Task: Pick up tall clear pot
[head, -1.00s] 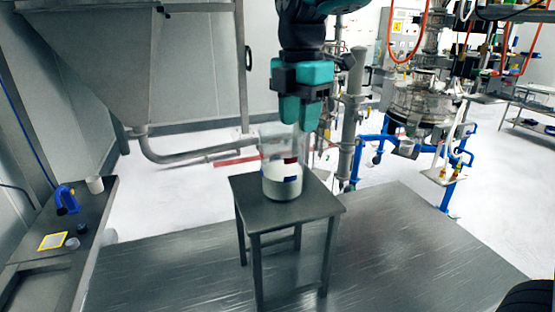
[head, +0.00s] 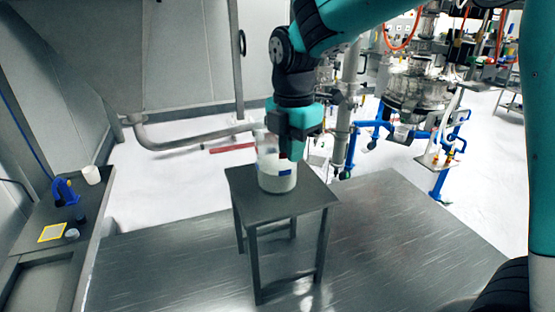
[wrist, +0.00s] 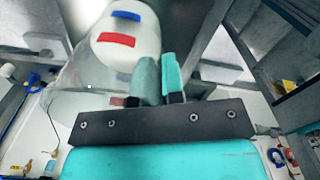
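The tall clear pot (head: 276,178), with white powder in its lower part and blue and red marks, stands upright on a small dark table (head: 308,193). My gripper (head: 292,157) points down at the pot's upper right side and hides part of its rim. In the wrist view the pot (wrist: 128,48) lies left of centre. My two teal fingers (wrist: 159,76) are close together at its clear wall. The left finger looks greyer, as if seen through the wall; the right one is bright. I cannot tell whether they press on the wall.
A side bench (head: 85,235) at the left holds a white cup (head: 91,175), a blue tool (head: 65,192) and a yellow-edged card (head: 52,233). A grey hopper (head: 140,50) stands behind. Metal process equipment (head: 415,90) stands at the back right. The platform right of the table is clear.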

